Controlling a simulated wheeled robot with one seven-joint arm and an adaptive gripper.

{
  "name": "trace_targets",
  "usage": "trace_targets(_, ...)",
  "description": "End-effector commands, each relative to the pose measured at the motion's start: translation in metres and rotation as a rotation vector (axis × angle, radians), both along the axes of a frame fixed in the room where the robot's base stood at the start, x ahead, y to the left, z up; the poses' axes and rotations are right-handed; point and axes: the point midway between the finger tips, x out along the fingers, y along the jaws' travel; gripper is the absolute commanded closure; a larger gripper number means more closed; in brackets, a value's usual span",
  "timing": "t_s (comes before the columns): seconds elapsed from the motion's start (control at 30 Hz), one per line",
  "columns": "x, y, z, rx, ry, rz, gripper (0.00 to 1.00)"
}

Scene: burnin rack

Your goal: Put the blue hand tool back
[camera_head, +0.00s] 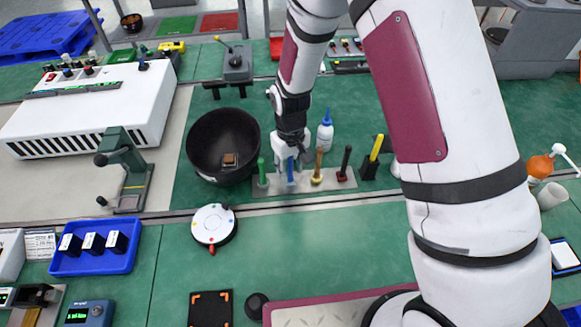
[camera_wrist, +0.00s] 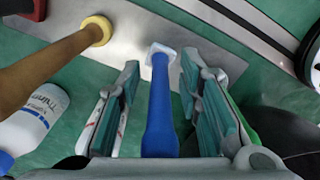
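The blue hand tool (camera_head: 290,172) stands upright at a pale metal rack strip (camera_head: 270,190), between the green-handled tool (camera_head: 262,172) and the amber-handled tool (camera_head: 318,165). In the wrist view the blue handle (camera_wrist: 161,110) runs between my fingers, and its far end meets a white square collar (camera_wrist: 160,50) on the strip (camera_wrist: 215,60). My gripper (camera_head: 291,155) is above the strip, around the blue handle. It is open in the wrist view (camera_wrist: 160,95), with a gap on each side of the handle. The handle's near end is hidden by my gripper.
A dark-handled tool with a red base (camera_head: 345,163) stands at the strip's right end. A black bowl (camera_head: 223,140) is close on the left. A white bottle with a blue cap (camera_head: 325,132) stands behind the strip.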

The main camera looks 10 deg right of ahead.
Motion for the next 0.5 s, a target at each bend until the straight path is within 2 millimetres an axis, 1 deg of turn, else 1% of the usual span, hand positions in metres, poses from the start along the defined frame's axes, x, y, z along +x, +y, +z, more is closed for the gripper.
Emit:
trace_targets(0.17,0.0,0.0,0.001,0.0,0.0,0.0,0.68)
trace_targets(0.27,0.0,0.0,0.006,0.0,-0.001,0.0,0.68)
trace_targets(0.37,0.001,0.0,0.016,0.002,-0.004,0.0,0.68)
trace_targets(0.5,0.002,0.0,0.042,0.001,-0.005,-0.001,0.68)
